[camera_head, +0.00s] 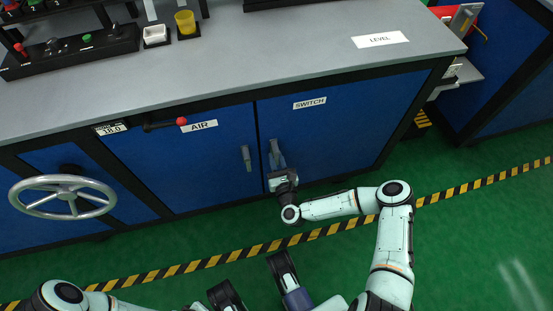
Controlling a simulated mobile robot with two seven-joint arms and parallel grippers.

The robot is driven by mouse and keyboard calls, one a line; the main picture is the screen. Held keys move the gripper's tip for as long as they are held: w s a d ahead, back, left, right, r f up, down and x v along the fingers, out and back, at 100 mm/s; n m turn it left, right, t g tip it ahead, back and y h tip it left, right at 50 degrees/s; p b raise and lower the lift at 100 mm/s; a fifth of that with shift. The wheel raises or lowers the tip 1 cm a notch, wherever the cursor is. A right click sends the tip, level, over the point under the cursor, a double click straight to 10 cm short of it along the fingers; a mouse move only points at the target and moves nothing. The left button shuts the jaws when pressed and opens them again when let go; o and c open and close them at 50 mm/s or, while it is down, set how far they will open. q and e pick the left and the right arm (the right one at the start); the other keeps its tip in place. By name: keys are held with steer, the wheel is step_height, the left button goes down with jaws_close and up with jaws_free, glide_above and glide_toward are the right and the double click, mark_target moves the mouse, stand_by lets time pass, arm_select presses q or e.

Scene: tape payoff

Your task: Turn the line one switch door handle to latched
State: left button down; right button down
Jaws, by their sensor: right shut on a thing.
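The switch door (335,126) is the blue panel labelled SWITCH (310,103) on the bench front. Its grey handle (273,148) stands near the door's left edge, its upper part showing above my right gripper. My right gripper (279,172) is at the lower part of the handle and shut on it; the gripper hides that part. The door looks closed. My left arm (65,297) shows at the bottom left, and I cannot make out its fingertips.
The neighbouring AIR door (175,155) has its own grey handle (246,158) close by on the left. A red-knobbed lever (181,121) and a handwheel (62,197) stick out from the bench front. Green floor (470,230) with a striped line is clear.

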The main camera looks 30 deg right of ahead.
steer(key=c, duration=1.1)
jaws_free()
arm_select(q)
steer(key=w+r+t+p, duration=0.2)
steer(key=w+r+p, duration=0.1)
steer(key=w+r, duration=0.1)
steer(key=shift+w+d+r, duration=0.4)
steer(key=shift+w, duration=0.45)
arm_select(e)
steer(key=v, duration=1.3)
steer(key=shift+s, duration=0.25)
steer(key=shift+a+f, duration=0.1)
